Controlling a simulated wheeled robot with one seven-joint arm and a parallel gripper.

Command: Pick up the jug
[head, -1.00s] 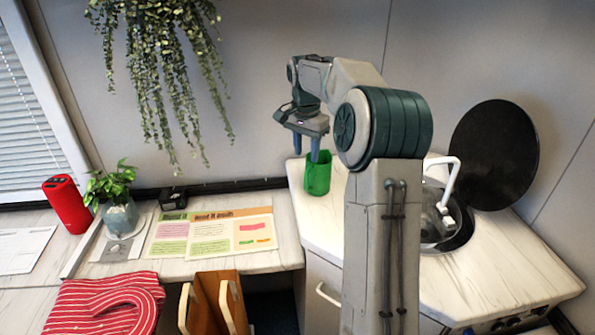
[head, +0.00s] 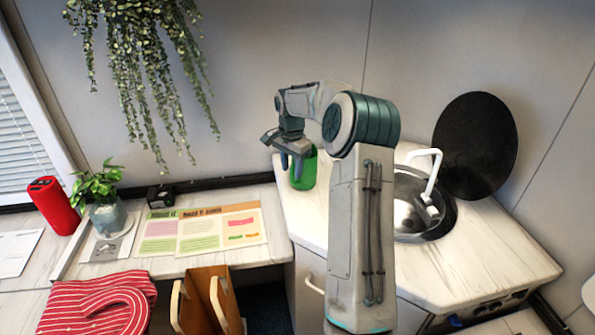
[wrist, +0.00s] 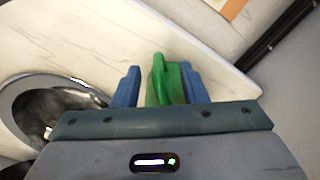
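The green jug (head: 307,172) stands upright on the pale counter (head: 300,215) beside the sink in the head view. My gripper (head: 291,164) is at the jug, its fingers pointing down and partly covering the jug's left side. In the wrist view the jug (wrist: 166,82) shows between the two blue fingers of my gripper (wrist: 160,84). A narrow gap shows on the left of the jug; the right finger looks close beside it, and I cannot tell whether it touches. The gripper is open. The jug's lower part is hidden in the wrist view.
The sink (head: 420,210) with a white tap (head: 434,175) and a round black lid (head: 475,145) is to the right. On the left desk are booklets (head: 205,232), a potted plant (head: 105,215) and a red cylinder (head: 58,205). A hanging plant (head: 145,70) trails above.

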